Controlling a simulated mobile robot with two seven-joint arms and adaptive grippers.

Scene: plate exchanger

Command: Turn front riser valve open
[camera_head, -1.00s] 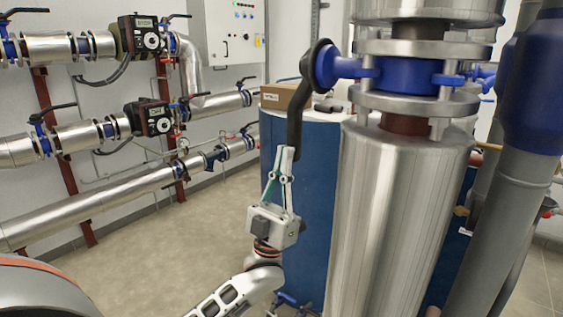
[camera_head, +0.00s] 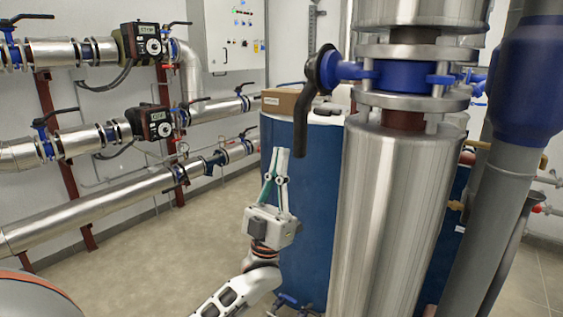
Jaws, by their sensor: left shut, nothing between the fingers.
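The front riser valve (camera_head: 400,76) has a blue body between steel flanges on the thick silver riser pipe (camera_head: 392,215). Its black lever handle (camera_head: 303,118) hangs down from the round hub on the left side, tilted slightly, with its lower end at the bottom. My left gripper (camera_head: 281,155) is below and left of the handle's lower end. It points upward, its fingers are shut and empty, and a small gap shows between it and the handle. My right gripper is not in view.
A blue tank (camera_head: 300,220) stands behind the gripper, with a cardboard box (camera_head: 281,101) on top. A grey pipe with a blue section (camera_head: 528,95) runs at the right. Silver wall pipes (camera_head: 95,205) with valves and pumps line the left. The floor (camera_head: 165,265) at left is clear.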

